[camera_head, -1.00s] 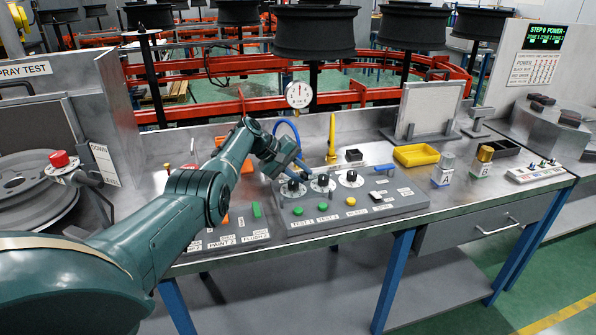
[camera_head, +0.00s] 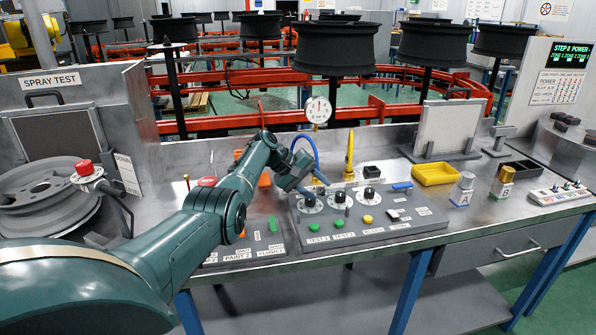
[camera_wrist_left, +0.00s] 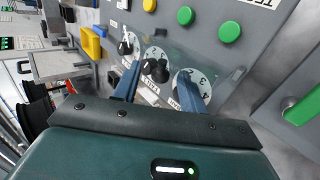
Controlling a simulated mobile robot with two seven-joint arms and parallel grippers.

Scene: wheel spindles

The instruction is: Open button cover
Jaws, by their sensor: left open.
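My left gripper (camera_head: 317,186) is open above the panel's left dial (camera_head: 310,204). In the left wrist view its two blue fingers (camera_wrist_left: 160,70) are apart, over the row of dials. A black knob (camera_wrist_left: 156,70) shows between them, and the right finger overlaps a numbered dial (camera_wrist_left: 192,88). I see nothing held. My right gripper is not in view.
A yellow pointed tool (camera_head: 349,156) and a round gauge (camera_head: 318,110) stand behind the panel.

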